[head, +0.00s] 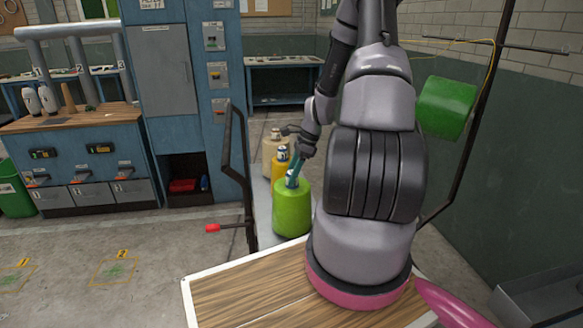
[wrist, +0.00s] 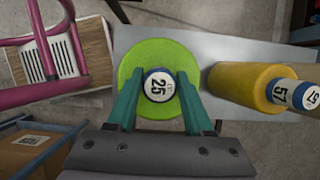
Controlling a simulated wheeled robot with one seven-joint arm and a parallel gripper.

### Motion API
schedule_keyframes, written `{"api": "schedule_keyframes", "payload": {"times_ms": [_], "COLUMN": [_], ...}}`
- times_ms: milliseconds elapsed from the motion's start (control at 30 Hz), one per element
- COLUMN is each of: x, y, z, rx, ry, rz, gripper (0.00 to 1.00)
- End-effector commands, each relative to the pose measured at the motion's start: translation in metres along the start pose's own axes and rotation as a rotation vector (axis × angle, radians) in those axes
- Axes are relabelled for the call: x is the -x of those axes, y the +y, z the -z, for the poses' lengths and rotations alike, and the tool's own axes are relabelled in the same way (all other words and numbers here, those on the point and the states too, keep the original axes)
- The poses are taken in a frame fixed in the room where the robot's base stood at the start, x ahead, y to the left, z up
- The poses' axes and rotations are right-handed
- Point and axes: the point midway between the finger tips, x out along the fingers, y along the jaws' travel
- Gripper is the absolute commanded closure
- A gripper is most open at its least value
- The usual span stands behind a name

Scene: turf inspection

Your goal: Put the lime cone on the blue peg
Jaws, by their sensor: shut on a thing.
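The lime cone (head: 292,213) stands upright at the near end of a grey surface in the head view. In the wrist view I see the lime cone (wrist: 132,62) from above as a green disc with a blue-and-white tip marked 25. My gripper (head: 292,178) is above the cone with its teal fingers down at the tip. In the wrist view my gripper (wrist: 158,86) is shut on the tip, one finger on each side. I cannot make out a blue peg in either view.
A yellow cone (head: 280,165) stands close behind the lime one; in the wrist view the yellow cone (wrist: 245,84) is on the right. A cream cone (head: 270,150) is farther back. A dark upright frame (head: 238,165) stands left. A green cylinder (head: 447,107) hangs at right.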

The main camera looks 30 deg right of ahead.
Motion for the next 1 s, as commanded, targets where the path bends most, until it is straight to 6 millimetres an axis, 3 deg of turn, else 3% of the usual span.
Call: {"api": "schedule_keyframes", "payload": {"times_ms": [333, 367, 400, 433, 767, 867, 1000], "x": [-0.001, -0.002, -0.002, -0.002, 0.000, 0.008, 0.033], "y": [-0.001, 0.000, 0.000, 0.000, -0.001, -0.001, -0.001], "z": [0.000, 0.001, 0.001, 0.001, 0.000, 0.000, 0.000], "rx": [0.001, 0.001, 0.001, 0.001, 0.001, 0.000, 0.001], "ry": [0.000, 0.000, 0.000, 0.000, 0.000, 0.001, 0.003], "rz": [0.002, 0.001, 0.001, 0.001, 0.001, 0.002, 0.005], "gripper": [1.00, 0.41, 0.25, 0.18, 0.18, 0.18, 0.18]}}
